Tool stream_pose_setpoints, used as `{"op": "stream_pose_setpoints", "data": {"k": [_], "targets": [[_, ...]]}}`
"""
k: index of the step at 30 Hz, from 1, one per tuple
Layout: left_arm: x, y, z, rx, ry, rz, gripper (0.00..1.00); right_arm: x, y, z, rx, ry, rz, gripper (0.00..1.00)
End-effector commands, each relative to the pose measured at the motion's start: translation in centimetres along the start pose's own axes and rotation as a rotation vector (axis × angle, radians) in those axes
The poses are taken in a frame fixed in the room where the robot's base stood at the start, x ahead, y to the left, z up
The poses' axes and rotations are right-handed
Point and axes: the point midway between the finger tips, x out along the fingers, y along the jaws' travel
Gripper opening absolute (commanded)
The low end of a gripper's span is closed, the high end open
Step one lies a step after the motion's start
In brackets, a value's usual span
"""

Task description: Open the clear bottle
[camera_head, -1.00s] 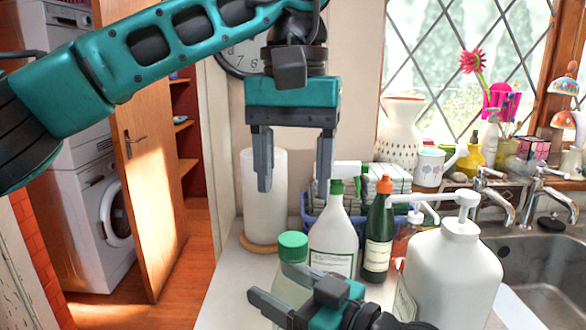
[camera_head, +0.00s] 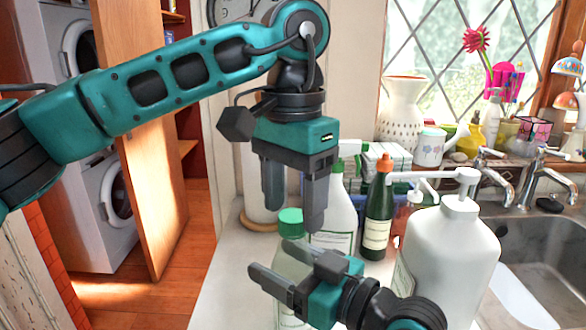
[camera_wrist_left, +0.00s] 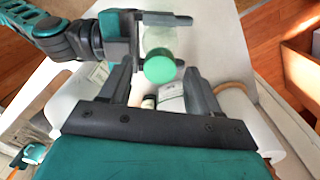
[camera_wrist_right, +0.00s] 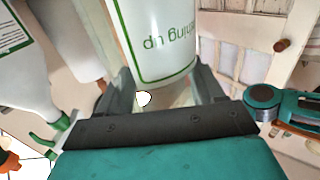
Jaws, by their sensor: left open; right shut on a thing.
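The clear bottle (camera_head: 290,260) stands upright on the counter under its green cap (camera_head: 291,216). My right gripper (camera_head: 288,265) is shut around the bottle's body from the side; in the right wrist view the labelled bottle (camera_wrist_right: 160,45) fills the space between its fingers. My left gripper (camera_head: 293,213) is open and points down just above the cap. In the left wrist view the green cap (camera_wrist_left: 160,69) shows between the spread fingers, near their tips, with clear gaps on both sides. The cap appears on the bottle.
A white spray bottle (camera_head: 342,218) with a green top stands close behind the bottle. Beside it are a dark green bottle (camera_head: 377,222) and a large white pump bottle (camera_head: 452,265). A paper roll (camera_head: 258,208) stands behind the left gripper. A sink (camera_head: 535,265) lies at right.

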Motion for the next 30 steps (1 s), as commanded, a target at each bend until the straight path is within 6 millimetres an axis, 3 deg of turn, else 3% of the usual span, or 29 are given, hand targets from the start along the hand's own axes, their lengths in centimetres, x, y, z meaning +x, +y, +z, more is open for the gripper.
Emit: {"op": "stream_pose_setpoints", "data": {"k": [4, 13, 30], "targets": [[1.02, -0.02, 0.03, 0.000, 0.000, 0.001, 0.62, 0.00, 0.00, 0.02, 0.000, 0.000, 0.000, 0.00], [1.19, -0.01, 0.02, -0.001, 0.001, 0.000, 0.61, 0.00, 0.00, 0.02, 0.000, -0.001, 0.000, 0.00], [1.16, -0.01, 0.01, -0.001, 0.001, 0.000, 0.07, 0.00, 0.00, 0.02, 0.000, -0.001, 0.000, 0.00]]}}
